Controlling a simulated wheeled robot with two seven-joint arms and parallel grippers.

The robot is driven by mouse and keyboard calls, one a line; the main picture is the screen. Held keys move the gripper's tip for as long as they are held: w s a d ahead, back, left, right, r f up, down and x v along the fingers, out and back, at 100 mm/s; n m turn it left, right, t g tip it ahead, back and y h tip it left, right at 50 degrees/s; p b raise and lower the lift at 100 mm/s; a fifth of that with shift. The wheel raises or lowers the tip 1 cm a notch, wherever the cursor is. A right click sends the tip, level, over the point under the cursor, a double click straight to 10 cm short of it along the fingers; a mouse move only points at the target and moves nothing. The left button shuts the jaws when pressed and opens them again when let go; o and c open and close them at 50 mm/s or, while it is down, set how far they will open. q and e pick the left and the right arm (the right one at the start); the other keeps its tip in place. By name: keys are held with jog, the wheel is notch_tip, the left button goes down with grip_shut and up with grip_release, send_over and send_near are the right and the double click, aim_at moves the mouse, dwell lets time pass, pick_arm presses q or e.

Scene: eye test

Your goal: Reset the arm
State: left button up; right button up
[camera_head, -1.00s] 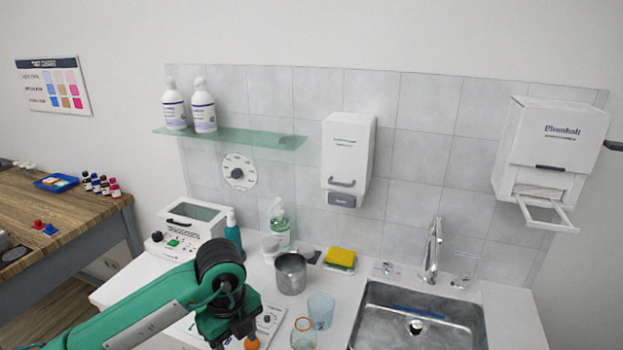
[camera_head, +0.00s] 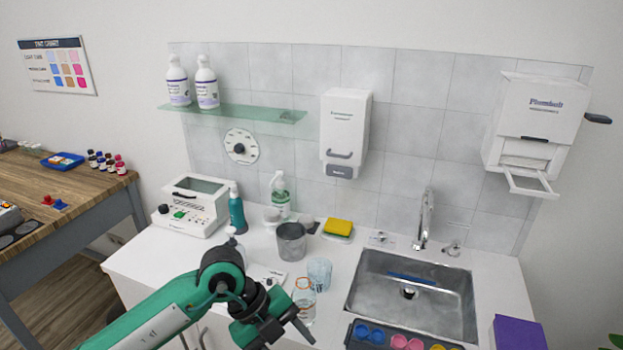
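My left arm, green and black, comes in from the lower left. Its black gripper (camera_head: 290,328) is over the front of the white counter (camera_head: 150,262), in front of a clear glass with an orange rim (camera_head: 303,298). Its two fingers look spread apart, and I see nothing held between them. The arm partly hides a white device lying flat on the counter (camera_head: 268,274). My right gripper is not in view.
Behind the gripper stand a bluish glass (camera_head: 320,274) and a grey metal cup (camera_head: 291,243). A sink (camera_head: 415,290) is to the right, with a dark tray of coloured cups (camera_head: 362,346) in front and a purple box (camera_head: 518,333) beside it. A wooden table (camera_head: 95,198) is at left.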

pick_arm(q)
jog(key=s+d+r+m+g+h, duration=0.1)
jog(key=s+d+r+h, duration=0.3)
jog(key=d+r+h, duration=0.45)
jog(key=w+a+r+n+t+h, duration=0.3)
jog(key=a+r+n+t+h, duration=0.1)
jog(key=r+n+t+h, duration=0.4)
jog(key=w+a+f+n+t+y, duration=0.3)
jog(key=w+a+n+t+y, duration=0.3)
jog(key=a+n+t+y, duration=0.7)
jog(key=a+f+n+y, duration=0.6)
jog(key=f+n+y, duration=0.2)
jog(key=f+y, duration=0.15)
jog(key=s+a+f+g, duration=0.2)
jog(key=s+f+g, duration=0.6)
jog(key=s+f, duration=0.3)
jog(key=s+a+f+g, duration=0.3)
jog(key=s+f+g, duration=0.4)
jog(key=s+f, duration=0.4)
notch_tip(320, 180, down, 31)
jog(key=s+g, duration=0.1)
jog(key=s, duration=0.1)
jog(key=s+a+f+g, duration=0.1)
jog(key=s+a+f, duration=0.2)
jog(key=s+f, duration=1.5)
jog(key=shift+f+m, duration=0.15)
jog(key=shift+m, duration=0.25)
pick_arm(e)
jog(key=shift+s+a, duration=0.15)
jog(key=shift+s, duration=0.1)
